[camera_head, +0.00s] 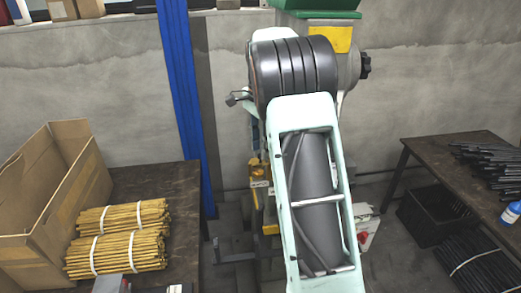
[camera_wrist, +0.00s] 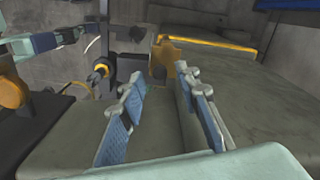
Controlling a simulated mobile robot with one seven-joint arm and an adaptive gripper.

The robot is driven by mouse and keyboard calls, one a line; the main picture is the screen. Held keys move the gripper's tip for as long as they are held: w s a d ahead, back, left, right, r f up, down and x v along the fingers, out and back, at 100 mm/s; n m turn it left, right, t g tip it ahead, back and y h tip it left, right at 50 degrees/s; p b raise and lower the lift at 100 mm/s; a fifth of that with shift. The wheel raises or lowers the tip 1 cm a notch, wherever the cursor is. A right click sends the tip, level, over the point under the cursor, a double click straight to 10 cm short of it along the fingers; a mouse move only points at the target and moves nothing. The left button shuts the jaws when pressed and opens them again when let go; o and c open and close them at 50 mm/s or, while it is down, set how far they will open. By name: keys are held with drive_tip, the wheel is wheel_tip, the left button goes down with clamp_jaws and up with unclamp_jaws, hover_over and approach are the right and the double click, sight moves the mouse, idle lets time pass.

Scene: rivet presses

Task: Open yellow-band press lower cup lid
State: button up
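The press stands behind my arm in the head view, with a green top (camera_head: 315,4) and a yellow plate (camera_head: 330,39). My arm hides most of its middle and lower parts. In the wrist view, my gripper (camera_wrist: 160,80) is open, its two blue-padded fingers apart with nothing between them. The fingers point at a grey-green machine body (camera_wrist: 240,100) with a yellow edge (camera_wrist: 215,45) and an orange bracket (camera_wrist: 166,60) just beyond the tips. I cannot make out the lower cup or its lid for certain. The gripper itself is hidden in the head view.
A left table (camera_head: 185,190) carries an open cardboard box (camera_head: 70,210) and banded yellow rod bundles (camera_head: 120,250). A right table (camera_head: 450,175) holds dark rods and a blue bottle (camera_head: 511,213). A black crate (camera_head: 430,215) sits beneath. A blue post (camera_head: 185,100) stands left of the press.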

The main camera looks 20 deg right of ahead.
drive_tip(key=shift+f, duration=0.85)
drive_tip(key=shift+c, duration=0.4)
clamp_jaws()
